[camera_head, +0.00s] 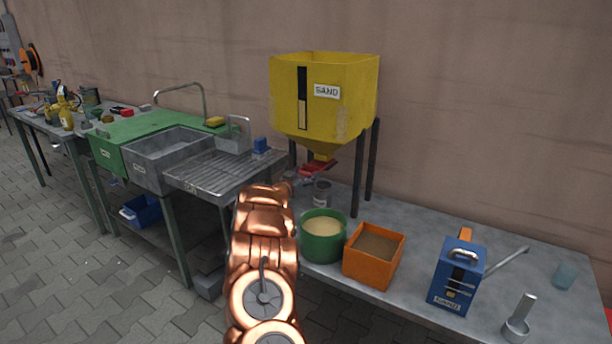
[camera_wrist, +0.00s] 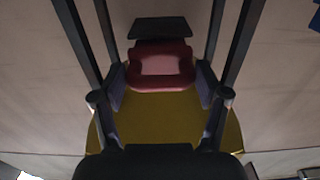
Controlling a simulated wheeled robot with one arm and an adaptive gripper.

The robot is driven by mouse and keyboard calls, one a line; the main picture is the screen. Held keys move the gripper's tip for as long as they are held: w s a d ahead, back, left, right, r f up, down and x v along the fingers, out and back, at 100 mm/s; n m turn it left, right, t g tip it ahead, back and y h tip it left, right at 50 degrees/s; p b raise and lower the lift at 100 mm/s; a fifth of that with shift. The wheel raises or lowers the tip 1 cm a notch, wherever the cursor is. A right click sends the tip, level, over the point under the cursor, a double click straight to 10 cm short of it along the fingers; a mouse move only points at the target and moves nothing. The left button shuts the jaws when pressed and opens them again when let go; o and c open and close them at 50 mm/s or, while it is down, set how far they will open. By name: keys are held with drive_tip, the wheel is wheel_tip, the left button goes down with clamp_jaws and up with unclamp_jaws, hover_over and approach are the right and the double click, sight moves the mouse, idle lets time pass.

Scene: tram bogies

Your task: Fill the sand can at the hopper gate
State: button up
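The yellow sand hopper (camera_head: 318,100) with a "SAND" label stands on dark legs at the back of the bench. Its red gate (camera_head: 318,170) is under the funnel outlet. A small grey can (camera_head: 322,193) with a pale label stands on the bench below the gate; what is inside it cannot be told. In the wrist view, my gripper (camera_wrist: 161,72) has its two dark fingers spread on either side of the red gate part (camera_wrist: 161,66), with narrow gaps showing. The yellow hopper (camera_wrist: 180,135) is close behind. In the head view, my copper arm hides most of the gripper.
A green tub (camera_head: 322,250) of pale sand and an orange box (camera_head: 370,275) of brown material stand in front of the can. A blue device (camera_head: 458,275) and a metal cup with a handle (camera_head: 518,325) are further right. A sink (camera_head: 165,160) is left.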

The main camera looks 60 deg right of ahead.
drive_tip(key=shift+s, duration=0.1)
drive_tip(key=c, duration=1)
drive_tip(key=shift+s+a+p, duration=0.15)
drive_tip(key=shift+a+p, duration=0.25)
drive_tip(key=shift+a, duration=0.55)
drive_tip(key=o, duration=1.4)
drive_tip(key=shift+o, duration=0.2)
drive_tip(key=shift+a, duration=0.15)
drive_tip(key=shift+a, duration=0.3)
drive_tip(key=a, duration=1.1)
drive_tip(key=shift+s, duration=0.15)
drive_tip(key=shift+a, duration=0.1)
